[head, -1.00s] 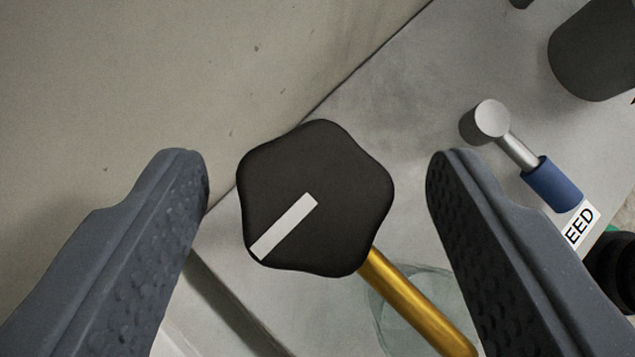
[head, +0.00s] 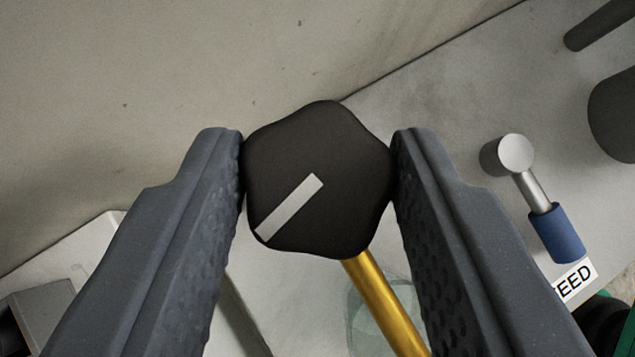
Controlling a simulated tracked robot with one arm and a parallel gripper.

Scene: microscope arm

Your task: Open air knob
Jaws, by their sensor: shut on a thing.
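The air knob (head: 345,145) is a black, rounded five-lobed knob with a pale line marker running from near its middle to its lower left edge. It is in the middle of the head view, with a gold stem (head: 385,302) below it. My gripper (head: 318,170) is shut on the knob, one finger pressed to its left side and the other to its right. What lies directly behind the knob is hidden.
Right of my gripper are a silver-capped lever with a blue sleeve (head: 557,234), a label reading "EED" (head: 575,282) and dark cylinders (head: 612,115). A pale wall (head: 120,90) fills the upper left. A grey box (head: 48,318) is at lower left.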

